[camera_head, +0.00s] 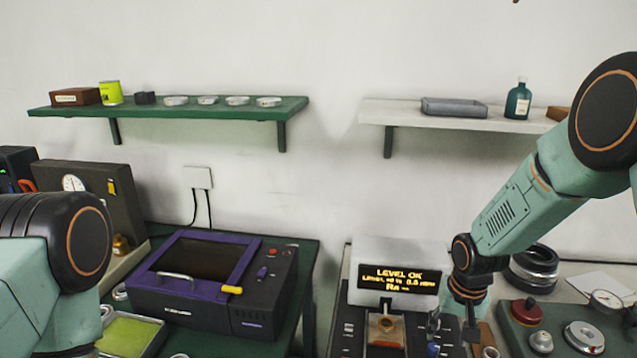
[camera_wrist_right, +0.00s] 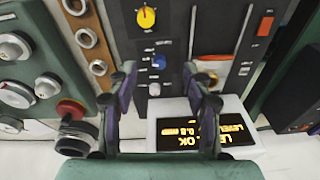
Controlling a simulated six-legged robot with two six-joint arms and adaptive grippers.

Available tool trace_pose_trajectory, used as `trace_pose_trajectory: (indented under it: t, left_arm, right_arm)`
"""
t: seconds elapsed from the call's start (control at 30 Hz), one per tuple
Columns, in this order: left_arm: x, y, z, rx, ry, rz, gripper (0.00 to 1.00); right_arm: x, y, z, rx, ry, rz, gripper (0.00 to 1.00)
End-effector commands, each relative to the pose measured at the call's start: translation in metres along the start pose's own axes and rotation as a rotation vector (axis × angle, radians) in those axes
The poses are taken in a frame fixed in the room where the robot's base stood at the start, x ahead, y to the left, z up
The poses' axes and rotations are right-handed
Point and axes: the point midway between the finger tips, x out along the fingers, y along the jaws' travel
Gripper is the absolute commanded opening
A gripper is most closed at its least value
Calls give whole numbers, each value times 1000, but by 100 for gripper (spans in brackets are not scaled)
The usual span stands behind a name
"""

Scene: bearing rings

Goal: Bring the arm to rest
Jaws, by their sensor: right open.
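My right arm (camera_head: 545,185) comes in from the right, bent at the elbow and reaching down to the bench. My right gripper (camera_head: 466,318) points down at the right side of the white display unit (camera_head: 400,260). Its fingers show apart and empty in the wrist view (camera_wrist_right: 163,95), above a dark control panel with a yellow knob (camera_wrist_right: 146,17) and a blue knob (camera_wrist_right: 158,61). I cannot tell whether the fingers touch anything. My left arm (camera_head: 60,250) shows at the left edge, but its gripper is out of view.
The display reads "LEVEL OK". A purple-and-black machine (camera_head: 215,280) stands left of it. A green panel with a red button (camera_head: 526,310) and a stack of dark rings (camera_head: 533,268) are to the right. A green shelf (camera_head: 200,110) and a white shelf (camera_head: 440,119) are on the wall.

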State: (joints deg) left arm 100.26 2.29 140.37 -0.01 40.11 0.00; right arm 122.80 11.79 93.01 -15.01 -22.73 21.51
Motion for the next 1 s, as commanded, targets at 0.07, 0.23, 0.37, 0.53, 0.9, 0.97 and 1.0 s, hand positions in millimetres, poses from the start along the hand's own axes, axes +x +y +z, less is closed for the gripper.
trace_pose_trajectory:
  t: [0.07,0.23,0.37,0.53,0.9,0.97,1.0]
  left_arm:
    - [0,0,0,0,0,0,34]
    - [27,0,0,0,0,0,34]
    - [59,0,0,0,0,0,34]
    - [96,-1,0,0,0,0,34]
    - [169,-1,0,0,0,0,34]
    - [176,-1,0,0,0,0,34]
    - [180,-1,0,0,0,0,34]
  right_arm:
    - [10,-9,9,-41,56,-45,50]
    - [69,-20,63,-123,132,-103,50]
    - [122,-16,126,-174,151,-109,50]
    - [172,0,206,-220,131,-85,50]
    - [241,44,359,-269,-68,-8,50]
    - [248,47,371,-275,-93,-3,50]
    - [253,49,377,-278,-105,0,50]
